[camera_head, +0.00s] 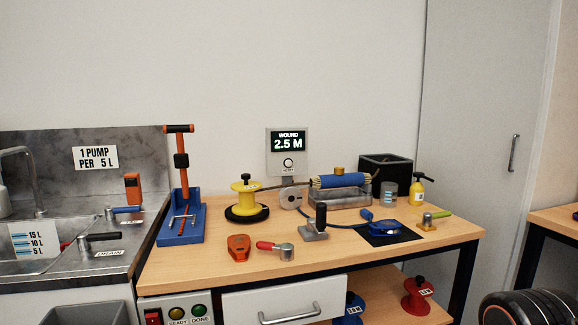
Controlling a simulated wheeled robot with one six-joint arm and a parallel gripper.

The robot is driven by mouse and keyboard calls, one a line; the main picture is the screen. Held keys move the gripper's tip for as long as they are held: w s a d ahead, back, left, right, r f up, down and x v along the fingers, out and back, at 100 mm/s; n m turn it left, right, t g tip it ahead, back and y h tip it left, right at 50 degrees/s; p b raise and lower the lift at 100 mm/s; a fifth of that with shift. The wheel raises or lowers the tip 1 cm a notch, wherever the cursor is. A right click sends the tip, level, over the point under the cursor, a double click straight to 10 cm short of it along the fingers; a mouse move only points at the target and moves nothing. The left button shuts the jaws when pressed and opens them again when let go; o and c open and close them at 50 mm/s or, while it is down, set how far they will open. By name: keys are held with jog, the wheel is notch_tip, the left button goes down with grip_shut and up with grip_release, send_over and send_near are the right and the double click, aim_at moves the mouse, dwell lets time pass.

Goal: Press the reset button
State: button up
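A grey display unit (279,142) stands at the back of the wooden workbench, against the wall. Its screen (288,143) reads "WOUND 2.5 M". A small round pale button (288,162) sits below the screen, with a tiny label under it that looks like "RESET". Nothing covers the button. My gripper is not in view.
Before the display on the workbench (190,265) stand a yellow spool (246,198), a grey disc (291,198), a blue roller (341,180) and a black-handled clamp (314,226). A tall orange-handled pump (181,185) stands left, beside a metal sink. The bench's front middle is partly clear.

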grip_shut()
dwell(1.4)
